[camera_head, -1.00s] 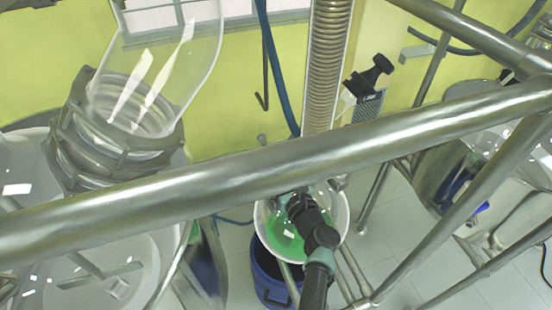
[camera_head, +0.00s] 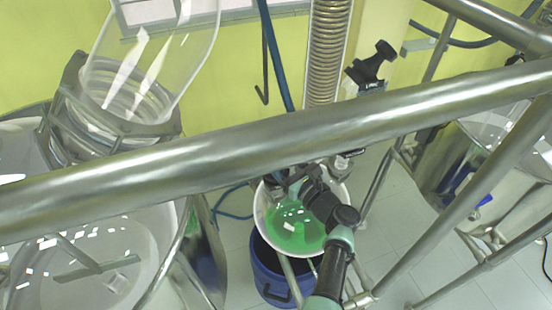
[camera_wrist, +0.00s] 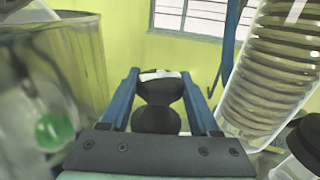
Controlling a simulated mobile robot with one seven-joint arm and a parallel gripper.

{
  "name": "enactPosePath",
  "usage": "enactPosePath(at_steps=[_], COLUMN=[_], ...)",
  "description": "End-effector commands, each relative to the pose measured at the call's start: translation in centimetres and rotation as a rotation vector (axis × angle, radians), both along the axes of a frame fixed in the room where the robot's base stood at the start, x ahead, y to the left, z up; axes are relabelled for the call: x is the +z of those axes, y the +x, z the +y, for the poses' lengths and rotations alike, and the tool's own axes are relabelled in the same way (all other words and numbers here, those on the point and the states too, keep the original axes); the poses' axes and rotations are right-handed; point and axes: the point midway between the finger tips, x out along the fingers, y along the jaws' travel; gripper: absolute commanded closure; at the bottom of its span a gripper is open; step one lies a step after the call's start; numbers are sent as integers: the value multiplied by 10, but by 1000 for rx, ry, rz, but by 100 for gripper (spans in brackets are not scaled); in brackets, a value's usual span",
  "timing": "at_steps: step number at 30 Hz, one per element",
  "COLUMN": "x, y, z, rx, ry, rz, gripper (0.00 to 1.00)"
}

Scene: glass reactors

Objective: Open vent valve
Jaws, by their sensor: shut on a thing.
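A black, hourglass-shaped valve handle (camera_wrist: 156,120) with a pale strip on its top sits between the two blue fingers of my gripper (camera_wrist: 161,77) in the wrist view. My gripper is shut on this handle. In the head view my gripper (camera_head: 284,184) is low behind the big steel rail, over the bowl-like vessel with green liquid. My wrist links cover much of that spot, so the handle cannot be made out there. How far the handle is turned cannot be told.
A thick steel rail (camera_head: 270,135) crosses in front of my arm. The green-liquid vessel (camera_head: 258,215) hangs above a blue drum (camera_head: 268,278). A coiled glass column (camera_head: 327,50) rises behind, with another black handle (camera_head: 375,62) to its right. A large glass reactor (camera_head: 120,215) stands left.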

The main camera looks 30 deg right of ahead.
Motion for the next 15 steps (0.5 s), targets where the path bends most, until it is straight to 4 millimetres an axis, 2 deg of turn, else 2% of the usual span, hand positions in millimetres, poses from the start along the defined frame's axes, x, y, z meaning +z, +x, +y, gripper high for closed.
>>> enactPosePath(at_steps=[15], x=[-3], y=[1], z=[-1], rx=[265], ry=[-2], rz=[-6], gripper=[87])
